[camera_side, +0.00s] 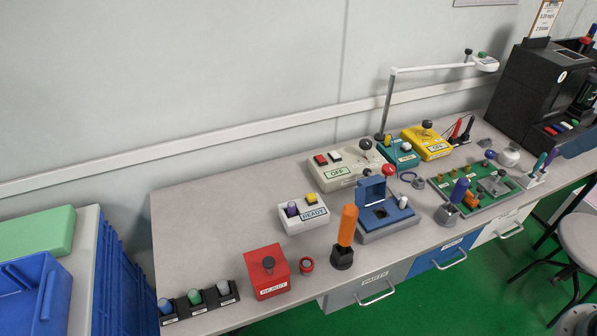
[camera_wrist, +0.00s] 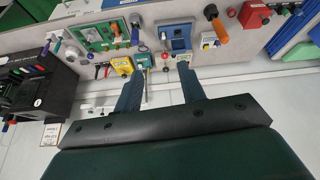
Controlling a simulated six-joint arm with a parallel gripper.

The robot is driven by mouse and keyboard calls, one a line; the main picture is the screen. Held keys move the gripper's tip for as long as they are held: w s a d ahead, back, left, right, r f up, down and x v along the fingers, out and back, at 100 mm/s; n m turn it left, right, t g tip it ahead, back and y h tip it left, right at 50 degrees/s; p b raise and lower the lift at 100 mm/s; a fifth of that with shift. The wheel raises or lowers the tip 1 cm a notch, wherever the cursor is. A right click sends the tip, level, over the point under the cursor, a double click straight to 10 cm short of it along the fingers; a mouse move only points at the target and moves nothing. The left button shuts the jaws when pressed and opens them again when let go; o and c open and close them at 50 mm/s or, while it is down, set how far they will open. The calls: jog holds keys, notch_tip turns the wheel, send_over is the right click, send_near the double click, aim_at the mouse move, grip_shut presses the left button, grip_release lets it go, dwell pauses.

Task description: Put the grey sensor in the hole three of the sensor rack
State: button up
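A black labelled rack (camera_side: 200,303) at the front left of the bench, in the side view, looks like the sensor rack. A light-blue piece (camera_side: 165,306), a green piece (camera_side: 195,297) and a pale grey piece (camera_side: 223,287) stand in it from left to right. The pale grey piece in the right-hand place may be the grey sensor; its small size leaves this unsure. My gripper (camera_wrist: 159,70) is open in the wrist view, its two blue fingers apart with nothing held between them. It is well away from the rack.
An orange-handled tool (camera_side: 347,226), a blue open-lid fixture (camera_side: 388,222) and a green board (camera_side: 477,193) stand farther right. A lamp post (camera_side: 388,105) rises at the back. The bench's back left is clear.

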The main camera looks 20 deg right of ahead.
jog(key=shift+m, duration=0.7)
jog(key=s+f, duration=0.1)
jog(key=s+d, duration=0.1)
jog(key=s+f, duration=0.1)
jog(key=s, duration=0.1)
jog(key=shift+d+f, duration=0.3)
jog(key=shift+f, duration=0.05)
dwell(0.4)
